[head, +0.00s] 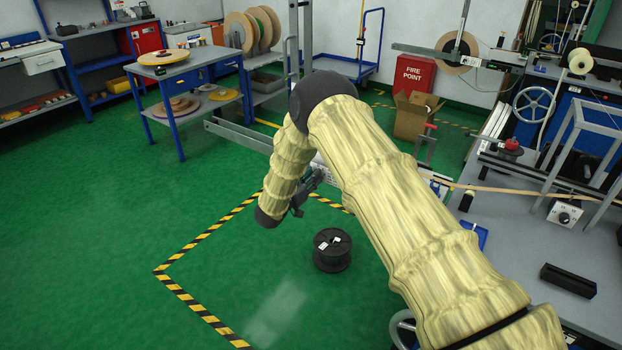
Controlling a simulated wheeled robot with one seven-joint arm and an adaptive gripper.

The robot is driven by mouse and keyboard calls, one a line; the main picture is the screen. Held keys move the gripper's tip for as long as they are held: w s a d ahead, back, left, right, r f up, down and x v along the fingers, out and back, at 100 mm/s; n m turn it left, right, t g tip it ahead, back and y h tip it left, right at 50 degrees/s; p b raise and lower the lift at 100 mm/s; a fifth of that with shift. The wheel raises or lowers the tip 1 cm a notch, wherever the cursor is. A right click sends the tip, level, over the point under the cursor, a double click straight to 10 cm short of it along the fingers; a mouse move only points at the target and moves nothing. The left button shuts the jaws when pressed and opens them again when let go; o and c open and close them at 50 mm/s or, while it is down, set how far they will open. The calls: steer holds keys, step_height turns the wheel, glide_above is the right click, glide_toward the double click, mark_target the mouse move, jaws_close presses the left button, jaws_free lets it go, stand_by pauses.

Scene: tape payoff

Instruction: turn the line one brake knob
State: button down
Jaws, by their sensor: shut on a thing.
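My gripper (309,184) shows only in part at the end of my arm, low in the middle of the head view. My sleeved arm hides much of it. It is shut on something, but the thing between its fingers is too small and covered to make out. I cannot pick out a knob marked line one. A grey box with a black dial (564,217) sits on the bench at the right, well apart from my gripper. A tape reel (457,52) hangs on a grey arm at the upper right.
A black spool (332,249) stands on the green floor below my gripper, inside yellow-black tape (190,300). A blue table (180,92) is at the left. A cardboard box (414,115) stands before a red fire point cabinet (414,77). The left floor is clear.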

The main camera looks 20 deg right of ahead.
steer(key=n, duration=0.5)
steer(key=shift+n, duration=0.3)
stand_by(0.4)
steer(key=c, duration=1.2)
jaws_free()
steer(key=v, duration=1.2)
